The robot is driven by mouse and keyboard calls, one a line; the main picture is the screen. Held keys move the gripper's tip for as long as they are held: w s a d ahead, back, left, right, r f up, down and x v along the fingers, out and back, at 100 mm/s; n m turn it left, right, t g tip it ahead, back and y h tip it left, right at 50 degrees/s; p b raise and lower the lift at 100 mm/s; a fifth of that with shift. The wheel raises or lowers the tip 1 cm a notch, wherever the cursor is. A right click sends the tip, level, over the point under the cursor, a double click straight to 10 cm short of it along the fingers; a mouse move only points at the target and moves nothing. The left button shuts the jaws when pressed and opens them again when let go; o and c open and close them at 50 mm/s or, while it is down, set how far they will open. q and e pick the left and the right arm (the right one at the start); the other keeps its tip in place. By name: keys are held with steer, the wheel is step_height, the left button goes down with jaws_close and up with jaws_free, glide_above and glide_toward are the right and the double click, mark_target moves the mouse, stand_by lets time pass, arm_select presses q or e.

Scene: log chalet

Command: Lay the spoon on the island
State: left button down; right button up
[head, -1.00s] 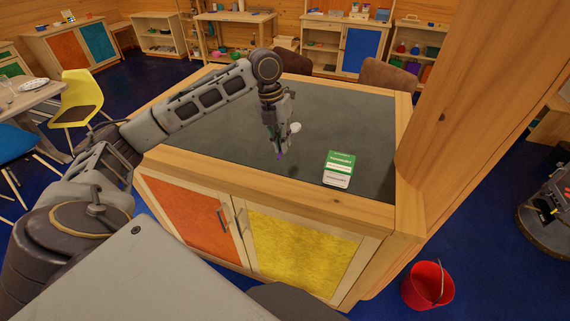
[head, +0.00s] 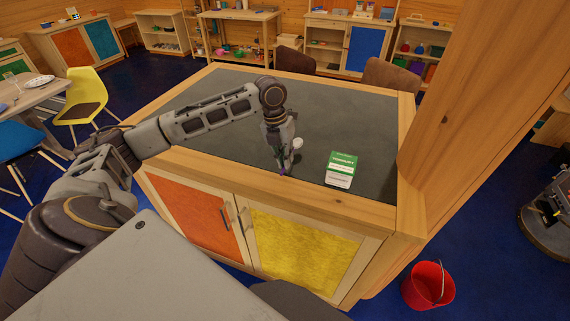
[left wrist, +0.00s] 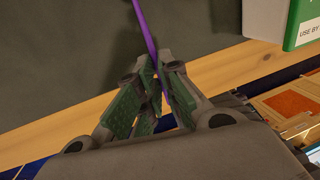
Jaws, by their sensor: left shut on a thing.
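The island (head: 220,120) has a dark grey top with a pale wooden rim. My left gripper (head: 282,168) points down over its front part, near the front rim. In the left wrist view the gripper (left wrist: 155,82) is shut on the purple handle of the spoon (left wrist: 147,30), which runs up out of the frame. A bit of purple from the spoon (head: 283,173) shows at the fingertips in the head view. A pale round piece (head: 297,144) shows beside the gripper; I cannot tell if it is the spoon's bowl. Whether the spoon touches the top is unclear. My right gripper is out of view.
A green and white box (head: 341,168) stands on the island right of my gripper. A thick wooden post (head: 470,100) rises at the right. Brown chairs (head: 390,76) stand behind the island, and a red bucket (head: 428,286) is on the floor. The top's left and back are clear.

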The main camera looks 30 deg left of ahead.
arm_select(q)
steer(key=shift+f, duration=1.35)
steer(key=c, duration=1.6)
jaws_free()
steer(key=shift+f, duration=0.1)
step_height(320, 180, up, 12)
steer(key=a+b, duration=0.1)
steer(key=a, duration=0.1)
steer(key=shift+s+a+b, duration=0.15)
steer(key=shift+s+b, duration=0.1)
steer(key=shift+b, duration=0.1)
